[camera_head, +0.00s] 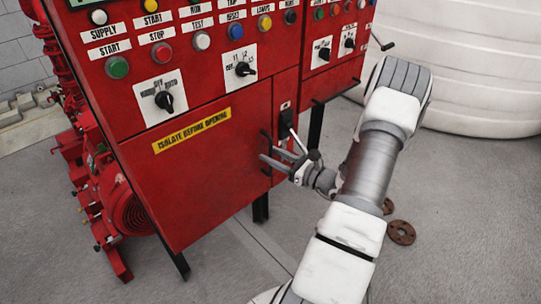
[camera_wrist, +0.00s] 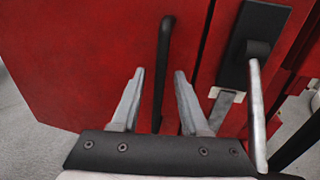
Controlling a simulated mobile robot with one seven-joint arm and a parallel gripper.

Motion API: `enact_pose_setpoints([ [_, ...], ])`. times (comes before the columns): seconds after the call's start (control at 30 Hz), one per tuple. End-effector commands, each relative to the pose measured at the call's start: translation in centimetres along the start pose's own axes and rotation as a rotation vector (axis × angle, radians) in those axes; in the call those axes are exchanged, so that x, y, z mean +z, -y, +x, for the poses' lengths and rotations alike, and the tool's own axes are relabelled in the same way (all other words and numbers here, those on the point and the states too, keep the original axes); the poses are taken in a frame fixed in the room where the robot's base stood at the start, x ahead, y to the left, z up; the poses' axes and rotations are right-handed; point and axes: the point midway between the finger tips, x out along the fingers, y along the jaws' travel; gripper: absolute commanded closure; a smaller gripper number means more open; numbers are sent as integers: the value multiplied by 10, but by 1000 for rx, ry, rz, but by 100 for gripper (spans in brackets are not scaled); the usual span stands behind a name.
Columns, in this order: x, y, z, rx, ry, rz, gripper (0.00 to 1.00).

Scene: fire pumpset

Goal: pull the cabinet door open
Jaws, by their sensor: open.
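The cabinet door (camera_head: 200,185) is a red panel with a yellow "ISOLATE BEFORE OPENING" label, and it looks shut. It also fills the left of the wrist view (camera_wrist: 80,70). Its handle is a black vertical bar (camera_wrist: 164,55) near the door's right edge, partly hidden by my gripper in the head view. My gripper (camera_wrist: 159,72) is open, with its two grey fingers pointing at the door. In the head view my gripper (camera_head: 268,152) is at the handle.
A black switch plate with a grey lever (camera_wrist: 255,100) is just right of the door, close to my gripper's right side. Buttons and rotary knobs (camera_head: 165,101) sit above. A white tank (camera_head: 480,80) stands behind right. Rusty flanges (camera_head: 401,232) lie on the floor.

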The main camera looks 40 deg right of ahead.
Motion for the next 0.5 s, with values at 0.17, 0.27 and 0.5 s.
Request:
enact_pose_setpoints([
  [0.17,0,0,8,1,1,0,55],
  [0.27,0,0,8,1,1,0,55],
  [0.5,0,0,8,1,1,0,77],
])
